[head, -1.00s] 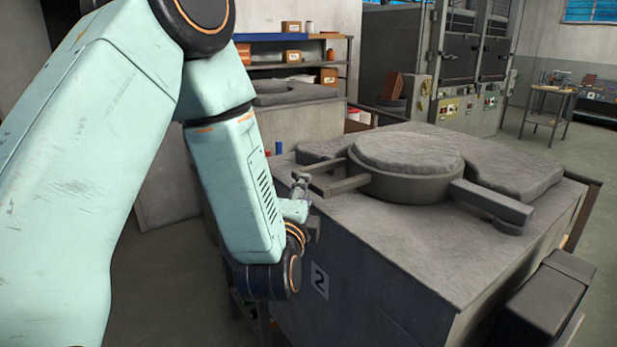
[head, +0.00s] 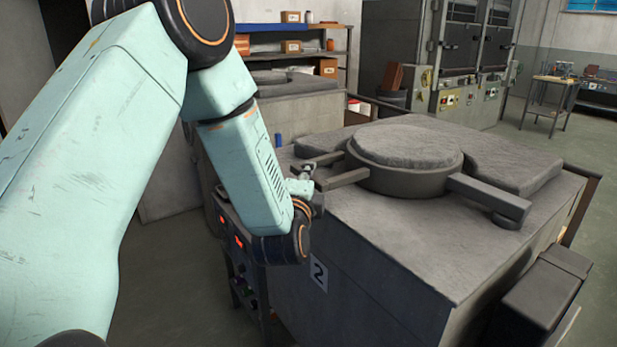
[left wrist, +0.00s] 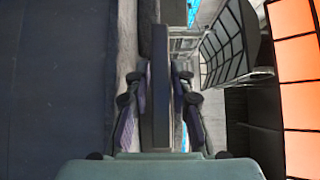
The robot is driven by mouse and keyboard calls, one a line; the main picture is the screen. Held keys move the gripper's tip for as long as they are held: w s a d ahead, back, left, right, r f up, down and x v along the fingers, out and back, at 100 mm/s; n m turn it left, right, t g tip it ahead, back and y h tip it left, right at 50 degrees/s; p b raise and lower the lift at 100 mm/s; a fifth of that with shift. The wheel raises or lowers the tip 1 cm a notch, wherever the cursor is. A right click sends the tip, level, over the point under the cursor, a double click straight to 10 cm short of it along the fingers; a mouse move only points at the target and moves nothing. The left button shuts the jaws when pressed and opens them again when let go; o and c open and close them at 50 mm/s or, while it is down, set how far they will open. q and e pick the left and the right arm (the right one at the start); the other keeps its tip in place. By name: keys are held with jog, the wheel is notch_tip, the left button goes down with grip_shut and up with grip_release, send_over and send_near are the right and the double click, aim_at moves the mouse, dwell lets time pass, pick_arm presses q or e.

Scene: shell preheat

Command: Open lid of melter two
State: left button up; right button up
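Melter two is the grey block (head: 400,260) with a "2" label on its front. Its round, rough-topped lid (head: 408,147) lies flat and closed on top. Grey handle bars (head: 345,178) stick out from the lid's left side, and a thicker arm (head: 490,195) extends to its right. My left gripper (head: 312,172) is at the outer end of the left bars. In the left wrist view, its fingers (left wrist: 160,100) stand on both sides of an upright-looking dark bar (left wrist: 160,60), very close to it, with a thin gap visible. My right gripper is not in view.
A control box with lit orange displays (head: 238,240) stands left of melter two, below my arm. Another melter (head: 300,110) stands behind. A shelf with boxes (head: 292,48) and tall cabinets (head: 460,60) are at the back. Open floor (head: 565,125) lies at right.

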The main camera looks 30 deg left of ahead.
pick_arm(q)
jog(key=shift+s, duration=0.1)
grip_shut()
jog(key=shift+s+f, duration=0.1)
jog(key=shift+s, duration=0.05)
dwell(0.4)
